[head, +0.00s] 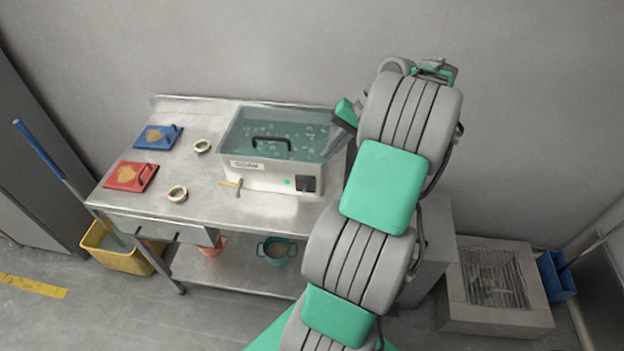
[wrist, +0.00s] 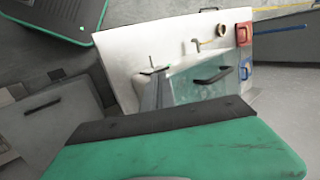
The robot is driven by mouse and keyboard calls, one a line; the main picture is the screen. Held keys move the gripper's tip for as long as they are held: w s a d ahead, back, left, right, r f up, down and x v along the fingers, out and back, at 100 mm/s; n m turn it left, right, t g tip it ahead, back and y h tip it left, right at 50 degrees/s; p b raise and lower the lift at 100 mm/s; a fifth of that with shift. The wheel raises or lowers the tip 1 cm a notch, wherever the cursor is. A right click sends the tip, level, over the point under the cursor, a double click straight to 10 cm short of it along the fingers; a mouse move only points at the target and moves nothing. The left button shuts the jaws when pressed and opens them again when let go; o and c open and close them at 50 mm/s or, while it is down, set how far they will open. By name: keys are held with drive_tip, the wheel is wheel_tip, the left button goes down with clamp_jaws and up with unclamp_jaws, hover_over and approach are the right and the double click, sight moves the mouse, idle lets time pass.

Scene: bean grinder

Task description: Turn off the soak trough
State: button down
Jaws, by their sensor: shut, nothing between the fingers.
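The soak trough (head: 262,173) is a steel box of bubbling water with a black handle on its lid (head: 271,144), standing on the steel table. Its front has a SOAK label, a lit green light (head: 287,182) and a black switch (head: 306,184). My arm hides part of that end. The switch's position is too small to tell.
A small yellow-handled tool (head: 232,184) lies at the trough's front left. Two rings, a red board (head: 131,176) and a blue board (head: 158,137) lie left. A yellow bucket (head: 118,255) stands on the floor.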

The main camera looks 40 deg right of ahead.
sight(304, 189)
drive_tip(key=shift+s+d+f+m, duration=0.15)
drive_tip(key=shift+s+d+f, duration=0.05)
drive_tip(key=shift+s+d, duration=0.35)
drive_tip(key=shift+s+d+f+m, duration=0.15)
drive_tip(key=shift+s+d, duration=0.25)
drive_tip(key=shift+s, duration=0.25)
drive_tip(key=b+x, duration=0.2)
drive_tip(key=x, duration=1.2)
drive_tip(key=shift+w+a+r, duration=0.15)
drive_tip(key=shift+b, duration=0.6)
